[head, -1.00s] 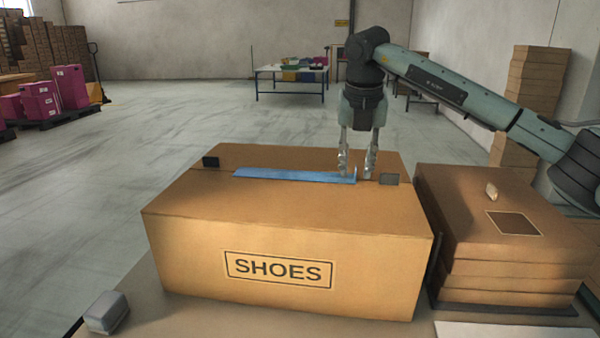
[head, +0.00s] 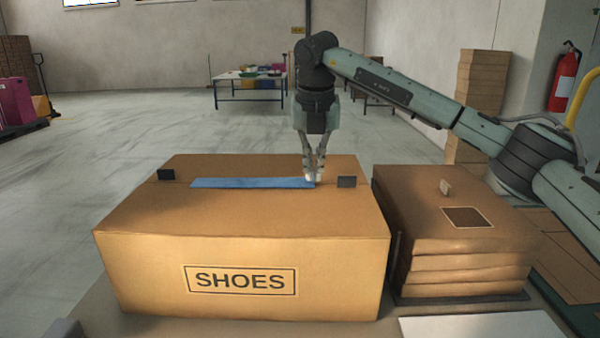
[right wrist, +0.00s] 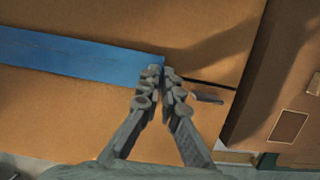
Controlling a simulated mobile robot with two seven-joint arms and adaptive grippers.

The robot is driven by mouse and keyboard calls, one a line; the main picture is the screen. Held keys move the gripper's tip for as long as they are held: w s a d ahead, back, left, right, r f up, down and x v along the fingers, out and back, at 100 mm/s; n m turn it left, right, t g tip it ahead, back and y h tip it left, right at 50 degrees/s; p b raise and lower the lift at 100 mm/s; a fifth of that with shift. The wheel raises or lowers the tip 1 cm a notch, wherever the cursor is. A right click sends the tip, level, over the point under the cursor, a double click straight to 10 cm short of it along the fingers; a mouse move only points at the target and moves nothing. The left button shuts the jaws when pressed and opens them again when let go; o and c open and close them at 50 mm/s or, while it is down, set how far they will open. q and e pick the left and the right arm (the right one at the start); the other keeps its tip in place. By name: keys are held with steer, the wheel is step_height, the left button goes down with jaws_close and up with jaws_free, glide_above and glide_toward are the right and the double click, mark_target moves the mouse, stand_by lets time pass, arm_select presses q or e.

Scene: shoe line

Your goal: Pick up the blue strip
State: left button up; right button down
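The blue strip (head: 245,183) lies flat along the top seam of a large cardboard box (head: 240,250) marked SHOES. In the right wrist view the strip (right wrist: 80,55) comes in from the left and ends at the fingertips. My right gripper (head: 314,178) points down at the strip's right end. Its fingers are closed together there, and in the right wrist view the fingertips (right wrist: 164,76) pinch the strip's end. My left gripper is not in view.
A stack of flat brown cartons (head: 470,262) stands close at the right. A white sheet (head: 480,326) lies in front of it. Open floor lies behind the box.

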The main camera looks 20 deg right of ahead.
steer(key=v, duration=0.4)
steer(key=shift+w+a+r+b, duration=0.15)
steer(key=shift+w+a+b, duration=0.05)
steer(key=shift+w+b, duration=0.15)
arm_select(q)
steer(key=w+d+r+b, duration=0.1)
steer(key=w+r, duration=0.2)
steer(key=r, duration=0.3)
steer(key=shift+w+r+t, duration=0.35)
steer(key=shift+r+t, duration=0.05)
arm_select(e)
steer(key=s+a+r, duration=0.6)
steer(key=s+a, duration=0.1)
steer(key=shift+s+a+r, duration=0.25)
steer(key=shift+s+a, duration=0.05)
steer(key=shift+a, duration=0.1)
